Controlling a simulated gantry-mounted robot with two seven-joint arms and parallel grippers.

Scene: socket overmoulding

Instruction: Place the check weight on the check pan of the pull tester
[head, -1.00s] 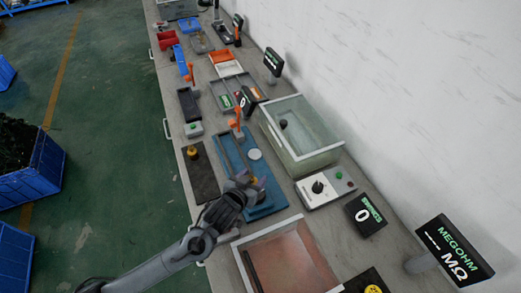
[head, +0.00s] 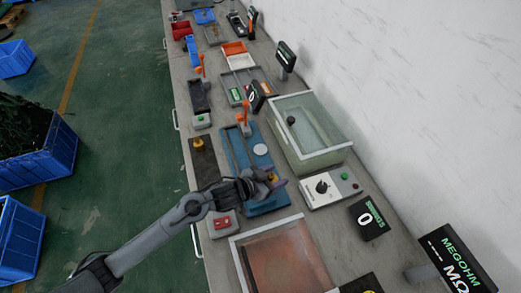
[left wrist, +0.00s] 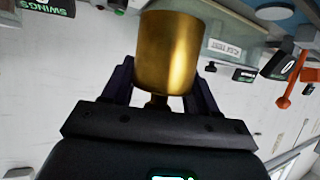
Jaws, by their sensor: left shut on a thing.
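My left gripper (head: 268,180) is shut on a brass cylinder, the check weight, which fills the top middle of the left wrist view (left wrist: 168,50). In the head view the weight is mostly hidden by the gripper. The blue pull tester (head: 236,160) lies on the bench, with an orange lever (head: 243,122) near its far end. The pale round check pan (head: 261,149) is on it, empty. My gripper is over the near end of the tester, apart from the pan and on its near side. My right gripper is not in view.
A glass-walled tank (head: 308,140) and a white control box (head: 322,189) stand right of the tester. A dark mat with a brass piece (head: 198,143) lies to the left. A red-button box (head: 222,223) and an open copper-coloured tray (head: 285,258) are nearer.

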